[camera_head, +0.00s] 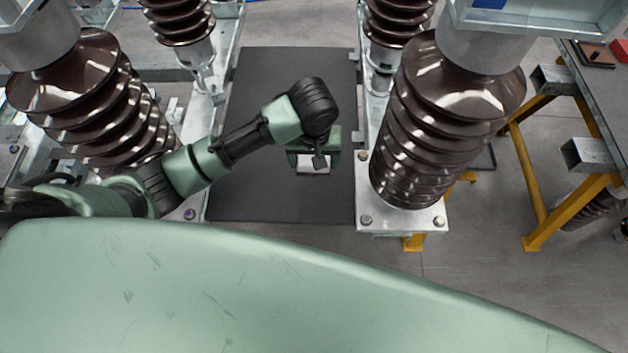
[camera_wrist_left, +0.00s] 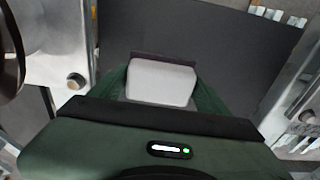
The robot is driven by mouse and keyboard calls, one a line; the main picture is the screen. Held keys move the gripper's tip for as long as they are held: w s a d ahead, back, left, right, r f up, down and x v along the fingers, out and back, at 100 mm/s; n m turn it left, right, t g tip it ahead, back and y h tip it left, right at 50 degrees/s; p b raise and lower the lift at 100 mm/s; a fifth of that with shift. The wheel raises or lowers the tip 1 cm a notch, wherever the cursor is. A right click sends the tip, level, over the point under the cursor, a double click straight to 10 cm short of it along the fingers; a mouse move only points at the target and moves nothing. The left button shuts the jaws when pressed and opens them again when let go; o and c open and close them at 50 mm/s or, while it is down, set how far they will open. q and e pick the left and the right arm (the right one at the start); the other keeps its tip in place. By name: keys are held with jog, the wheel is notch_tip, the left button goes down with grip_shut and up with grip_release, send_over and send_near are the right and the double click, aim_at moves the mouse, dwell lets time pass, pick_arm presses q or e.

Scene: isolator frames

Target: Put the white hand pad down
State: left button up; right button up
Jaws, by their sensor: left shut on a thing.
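The white hand pad (camera_wrist_left: 160,82) is a pale rounded block with a dark strip along its far edge. My left gripper (camera_wrist_left: 163,88) is shut on it, with a green finger on each side. In the head view my left arm comes in from the left, and the left gripper (camera_head: 314,158) points down over the dark mat. The white pad (camera_head: 314,165) shows just below it, partly hidden by the gripper. I cannot tell whether the pad touches the mat. My right gripper is in neither view.
The dark mat (camera_head: 285,90) lies between two rows of brown ribbed insulators, with one (camera_head: 90,95) at left and one (camera_head: 435,110) at right, on metal frames. A yellow-legged table (camera_head: 605,85) stands at far right. The mat around the gripper is bare.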

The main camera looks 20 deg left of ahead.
aim_at(314, 188)
pick_arm(q)
notch_tip(314, 188, down, 12)
jog(key=shift+w+f, duration=0.1)
jog(key=shift+f, duration=0.1)
dwell(0.4)
jog(key=shift+f, duration=0.2)
jog(key=o, duration=1.2)
jog(key=shift+r, duration=0.15)
jog(key=r, duration=0.4)
jog(key=s+r, duration=0.1)
jog(key=r, duration=0.7)
jog(key=shift+s+d, duration=0.2)
jog(key=shift+d, duration=0.05)
jog(key=shift+s, duration=0.1)
